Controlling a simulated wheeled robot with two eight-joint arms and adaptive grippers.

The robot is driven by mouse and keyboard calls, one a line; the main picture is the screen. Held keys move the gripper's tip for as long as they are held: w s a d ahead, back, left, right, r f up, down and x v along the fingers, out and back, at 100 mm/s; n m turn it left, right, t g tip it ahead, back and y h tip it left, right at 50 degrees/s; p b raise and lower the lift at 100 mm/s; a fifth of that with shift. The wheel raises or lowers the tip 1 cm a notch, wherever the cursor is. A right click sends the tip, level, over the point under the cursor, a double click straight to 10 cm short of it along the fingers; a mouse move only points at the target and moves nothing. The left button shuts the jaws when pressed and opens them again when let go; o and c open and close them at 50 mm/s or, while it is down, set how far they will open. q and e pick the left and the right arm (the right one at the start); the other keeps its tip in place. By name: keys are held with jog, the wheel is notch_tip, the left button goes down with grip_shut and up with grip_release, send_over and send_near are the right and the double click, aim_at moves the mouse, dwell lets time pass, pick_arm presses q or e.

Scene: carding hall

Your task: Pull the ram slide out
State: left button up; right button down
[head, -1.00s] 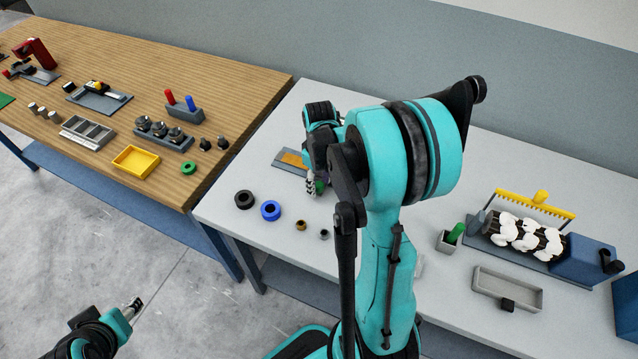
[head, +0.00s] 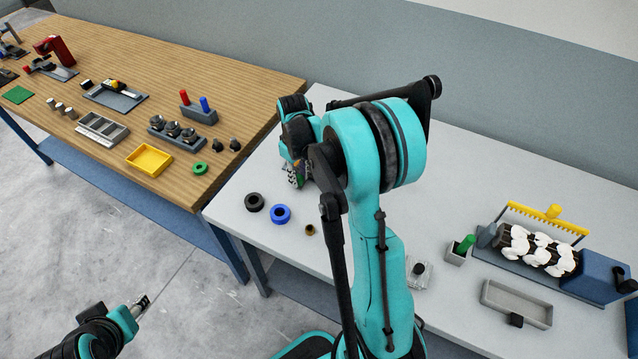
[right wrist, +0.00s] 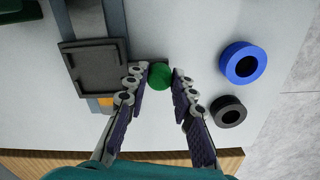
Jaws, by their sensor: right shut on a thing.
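In the right wrist view, a dark square block (right wrist: 94,72) sits across a grey rail (right wrist: 112,18). A short dark arm runs from its right side to a round green knob (right wrist: 160,76). I take the block and knob to be the ram slide. My right gripper (right wrist: 161,80) is shut on the green knob, one finger on each side. In the head view my right gripper (head: 296,180) is at the left end of the grey table, and my arm hides most of the slide. My left gripper (head: 140,305) is low at the left, over the floor, away from the tables.
A blue ring (right wrist: 243,63) and a black ring (right wrist: 228,111) lie right of the knob. A small brass ring (head: 310,230) is near the front edge. The wooden table (head: 80,70) adjoins on the left. A roller device with a yellow comb (head: 545,218) stands at right.

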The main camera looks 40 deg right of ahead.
jog(key=shift+w+a, duration=0.25)
jog(key=shift+w, duration=0.25)
jog(key=shift+w+a, duration=0.25)
jog(key=shift+w, duration=0.2)
jog(key=c, duration=1.3)
grip_release()
jog(key=shift+w+a, duration=0.1)
jog(key=shift+w, duration=0.05)
jog(key=shift+o, duration=0.2)
notch_tip(320, 180, up, 12)
